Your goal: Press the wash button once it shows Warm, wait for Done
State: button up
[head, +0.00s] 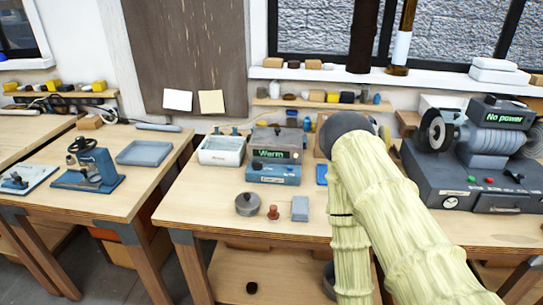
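The washer (262,175) is a blue box with a grey top on the middle bench. Its dark display (275,154) reads "Warm" in green letters. The small markings and controls on its front are too small to tell which is the wash button. My pale, bamboo-like arm rises in front of the bench to the right of the washer and ends in view at a dark rounded joint. My gripper is not visible, so its opening and its distance from the button cannot be told.
A white tray (222,151) stands left of the washer. A grinder-like machine (475,165) showing "No power" fills the right. The front left bench edge is clear.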

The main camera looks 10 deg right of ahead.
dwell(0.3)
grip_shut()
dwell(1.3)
